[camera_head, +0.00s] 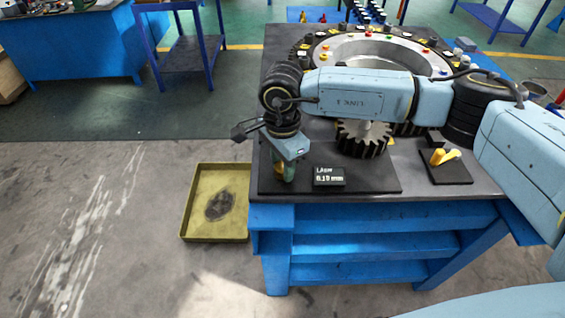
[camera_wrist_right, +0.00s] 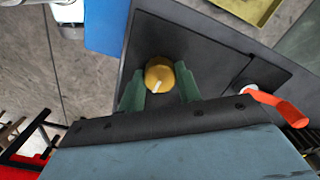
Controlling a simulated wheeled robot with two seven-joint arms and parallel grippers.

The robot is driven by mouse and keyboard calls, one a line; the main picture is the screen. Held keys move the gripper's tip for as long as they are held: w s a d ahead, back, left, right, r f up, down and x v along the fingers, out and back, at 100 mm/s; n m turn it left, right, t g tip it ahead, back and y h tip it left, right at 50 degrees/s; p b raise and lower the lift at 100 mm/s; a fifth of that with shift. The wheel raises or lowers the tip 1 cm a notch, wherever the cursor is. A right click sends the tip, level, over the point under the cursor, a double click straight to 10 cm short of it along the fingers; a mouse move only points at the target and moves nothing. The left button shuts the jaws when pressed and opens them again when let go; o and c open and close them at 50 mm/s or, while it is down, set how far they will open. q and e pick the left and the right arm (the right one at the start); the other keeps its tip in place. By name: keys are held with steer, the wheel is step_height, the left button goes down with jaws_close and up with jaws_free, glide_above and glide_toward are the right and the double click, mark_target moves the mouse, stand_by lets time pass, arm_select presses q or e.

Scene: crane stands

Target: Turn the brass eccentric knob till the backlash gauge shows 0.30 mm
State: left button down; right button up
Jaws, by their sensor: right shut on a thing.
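The brass knob (camera_wrist_right: 159,76) is in the right wrist view, between the two green fingers of my right gripper (camera_wrist_right: 160,92); a pale mark line on its face points down and left. In the head view my right gripper (camera_head: 285,172) points down at the front left corner of the bench, shut on the knob, which it mostly hides. The gauge (camera_head: 329,177) is a small dark display just right of it; it reads about 0.1 mm, last digit unclear. A dark toothed gear (camera_head: 362,147) stands behind the gauge. My left gripper is out of view.
An orange-red lever (camera_wrist_right: 282,112) lies to the right of the gripper in the right wrist view. A yellow piece (camera_head: 440,157) sits on a black pad at the bench's right. A large ring (camera_head: 348,49) stands behind my arm. A yellow tray (camera_head: 190,202) lies on the floor.

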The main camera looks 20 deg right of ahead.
steer(key=shift+m+b, duration=0.4)
steer(key=shift+m, duration=0.7)
steer(key=m, duration=0.2)
steer(key=shift+m+b, duration=0.3)
steer(key=shift+b, duration=0.05)
steer(key=m+b, duration=0.1)
steer(key=m, duration=0.3)
steer(key=shift+m, duration=0.3)
steer(key=m, duration=0.3)
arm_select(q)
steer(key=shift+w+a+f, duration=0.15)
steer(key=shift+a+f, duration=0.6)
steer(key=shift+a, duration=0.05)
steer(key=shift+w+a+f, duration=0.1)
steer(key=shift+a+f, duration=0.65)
arm_select(e)
steer(key=shift+m, duration=1.6)
arm_select(q)
steer(key=shift+b, duration=0.3)
arm_select(e)
steer(key=shift+r, duration=0.1)
steer(key=o, duration=1)
steer(key=shift+c, duration=0.2)
